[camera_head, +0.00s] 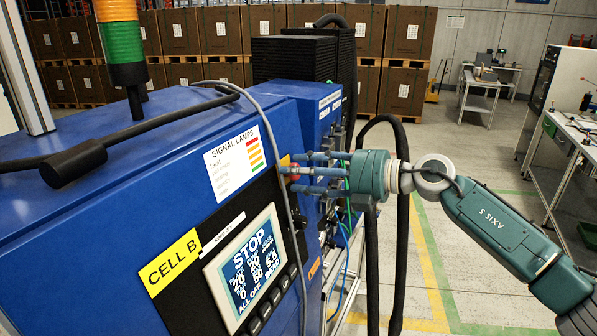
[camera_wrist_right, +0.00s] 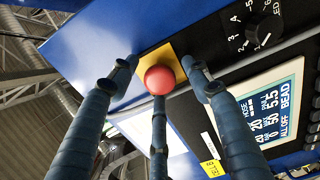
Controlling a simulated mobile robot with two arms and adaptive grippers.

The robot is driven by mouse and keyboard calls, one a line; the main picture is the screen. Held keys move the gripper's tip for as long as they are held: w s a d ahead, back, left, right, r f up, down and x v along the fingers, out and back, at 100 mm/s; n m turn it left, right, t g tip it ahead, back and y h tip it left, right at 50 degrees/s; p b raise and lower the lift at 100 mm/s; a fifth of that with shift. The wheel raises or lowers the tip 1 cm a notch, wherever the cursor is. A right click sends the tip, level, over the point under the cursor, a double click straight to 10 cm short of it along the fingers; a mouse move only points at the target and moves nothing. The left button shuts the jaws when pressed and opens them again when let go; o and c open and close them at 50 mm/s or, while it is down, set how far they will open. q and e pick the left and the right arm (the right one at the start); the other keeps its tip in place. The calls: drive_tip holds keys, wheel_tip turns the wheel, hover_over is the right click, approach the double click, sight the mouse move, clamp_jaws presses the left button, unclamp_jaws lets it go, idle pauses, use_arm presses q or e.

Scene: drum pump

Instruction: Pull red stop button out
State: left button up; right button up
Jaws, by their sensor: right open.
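The red stop button (camera_wrist_right: 160,80) shows in the right wrist view as a round red knob on a yellow square plate (camera_wrist_right: 180,60). The plate is on the blue machine's dark panel; its yellow edge also shows in the head view (camera_head: 285,161). My right gripper (camera_head: 291,171) is open, its three blue fingers pointing at the panel. In the wrist view two fingers (camera_wrist_right: 160,70) lie either side of the button and the third is below it. I cannot tell whether any finger touches it. In the head view the fingers mostly hide the button. My left gripper is not in view.
A screen reading STOP (camera_head: 248,268) and a CELL B label (camera_head: 170,262) are on the machine front. A grey cable (camera_head: 283,190) hangs close to the fingers. Black hoses (camera_head: 402,240) hang behind my right arm. A rotary dial (camera_wrist_right: 257,38) shows near the button.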

drive_tip(key=c, duration=0.9)
drive_tip(key=shift+c, duration=0.2)
drive_tip(key=shift+s+d+r, duration=0.1)
drive_tip(key=shift+s+d, duration=0.05)
drive_tip(key=shift+d, duration=0.3)
drive_tip(key=o, duration=1.1)
drive_tip(key=shift+s+d, duration=0.1)
drive_tip(key=shift+d, duration=0.05)
